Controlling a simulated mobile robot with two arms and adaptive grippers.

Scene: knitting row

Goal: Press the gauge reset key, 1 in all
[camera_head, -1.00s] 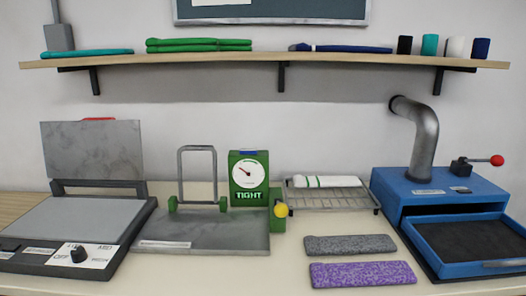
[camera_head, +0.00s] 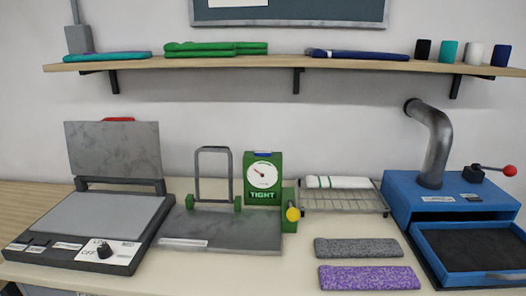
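The gauge (camera_head: 263,176) is a green box with a round white dial and a dark needle, standing in the middle of the table and reading TIGHT. A small blue key (camera_head: 263,154) shows on its top; I cannot tell whether it is the reset key. A grey plate with a metal frame (camera_head: 214,175) stands to its left, and a green block with a yellow knob (camera_head: 292,214) is at its right. Neither of my grippers shows in the head view.
A press with its lid up (camera_head: 112,155) stands at left. A wire rack (camera_head: 345,201) holds a white roll. A blue machine (camera_head: 435,200) with an open drawer and a pipe is at right. Grey (camera_head: 358,248) and purple (camera_head: 369,278) strips lie in front. A shelf (camera_head: 330,68) runs above.

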